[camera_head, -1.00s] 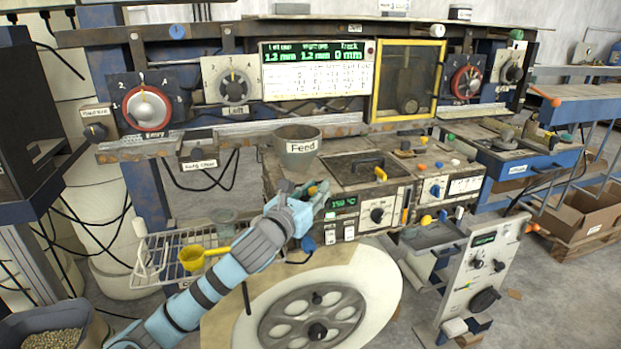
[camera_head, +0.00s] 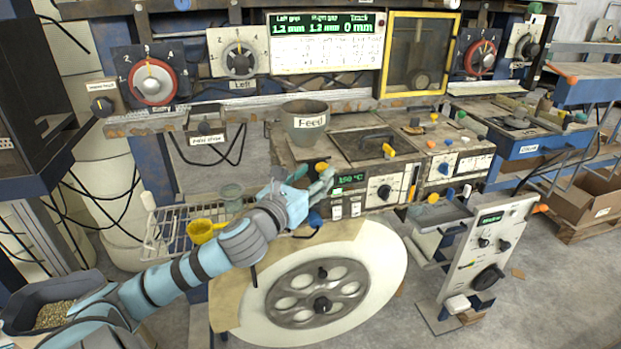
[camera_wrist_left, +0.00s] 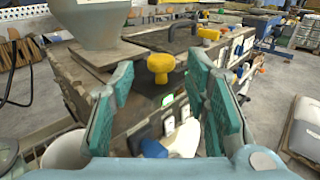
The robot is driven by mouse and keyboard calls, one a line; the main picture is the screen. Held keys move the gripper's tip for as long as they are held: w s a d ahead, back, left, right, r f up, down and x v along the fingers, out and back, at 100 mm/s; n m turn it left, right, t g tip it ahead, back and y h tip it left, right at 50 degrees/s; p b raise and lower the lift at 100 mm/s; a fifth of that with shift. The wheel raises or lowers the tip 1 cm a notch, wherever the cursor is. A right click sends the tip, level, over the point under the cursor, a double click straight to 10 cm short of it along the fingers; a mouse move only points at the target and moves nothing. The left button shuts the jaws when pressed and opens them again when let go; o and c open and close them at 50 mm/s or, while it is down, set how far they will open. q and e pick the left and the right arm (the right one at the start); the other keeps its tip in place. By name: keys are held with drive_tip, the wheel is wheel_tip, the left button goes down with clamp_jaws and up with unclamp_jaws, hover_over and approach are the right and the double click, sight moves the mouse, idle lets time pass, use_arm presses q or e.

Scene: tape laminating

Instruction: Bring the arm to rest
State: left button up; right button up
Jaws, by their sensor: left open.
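My left arm (camera_head: 190,272) is light blue with dark bands and reaches in from the lower left of the head view. Its gripper (camera_head: 322,180) is in front of the machine's control box, just left of the green temperature readout (camera_head: 348,180). In the left wrist view the two teal-padded fingers (camera_wrist_left: 165,105) stand apart with nothing held between them. A yellow knob (camera_wrist_left: 166,66) on the box shows beyond the gap between them. My right gripper is not in any view.
The Feed hopper (camera_head: 305,128) stands on the box behind the gripper. A large pale reel (camera_head: 375,262) lies below. A grey panel (camera_head: 487,250) stands at right.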

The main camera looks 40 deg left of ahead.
use_arm(q)
drive_tip(key=s, duration=0.3)
drive_tip(key=shift+d, duration=0.3)
